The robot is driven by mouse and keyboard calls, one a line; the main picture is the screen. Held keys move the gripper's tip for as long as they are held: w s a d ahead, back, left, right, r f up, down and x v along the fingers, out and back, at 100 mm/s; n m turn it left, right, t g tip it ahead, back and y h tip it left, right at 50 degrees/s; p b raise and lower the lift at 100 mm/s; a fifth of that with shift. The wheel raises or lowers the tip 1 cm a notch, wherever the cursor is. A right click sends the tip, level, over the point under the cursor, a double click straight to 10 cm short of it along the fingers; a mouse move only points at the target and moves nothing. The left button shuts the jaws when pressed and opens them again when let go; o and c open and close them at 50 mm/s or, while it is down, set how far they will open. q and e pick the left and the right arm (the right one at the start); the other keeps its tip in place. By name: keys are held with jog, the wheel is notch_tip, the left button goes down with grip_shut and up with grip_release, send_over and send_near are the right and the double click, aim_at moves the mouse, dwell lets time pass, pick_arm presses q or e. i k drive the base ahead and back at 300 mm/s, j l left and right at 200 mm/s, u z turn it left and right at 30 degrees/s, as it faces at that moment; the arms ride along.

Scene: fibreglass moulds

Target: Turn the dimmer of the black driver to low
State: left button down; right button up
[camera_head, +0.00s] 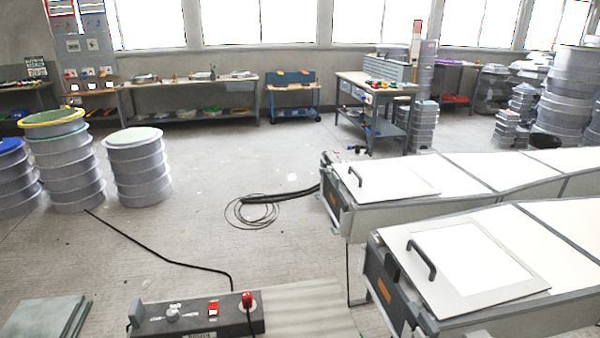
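A dark grey to black control box (200,325), which looks like the black driver, sits at the bottom of the head view, its lower part cut off by the frame edge. On its top are a light grey round knob (172,312), a red switch (213,308) and a red plug (247,299) with a black cable. The knob looks like the dimmer; its setting is too small to read. Neither of my grippers is in view.
Two long white-topped units (480,255) with black handles fill the right side. Stacked grey drums (140,165) stand at left. A black cable (165,258) and a coiled hose (252,210) lie on the floor. Grey slabs (45,318) lie at bottom left. The middle floor is mostly clear.

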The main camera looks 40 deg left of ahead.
aim_at(172, 314)
jog(key=u, duration=2.05)
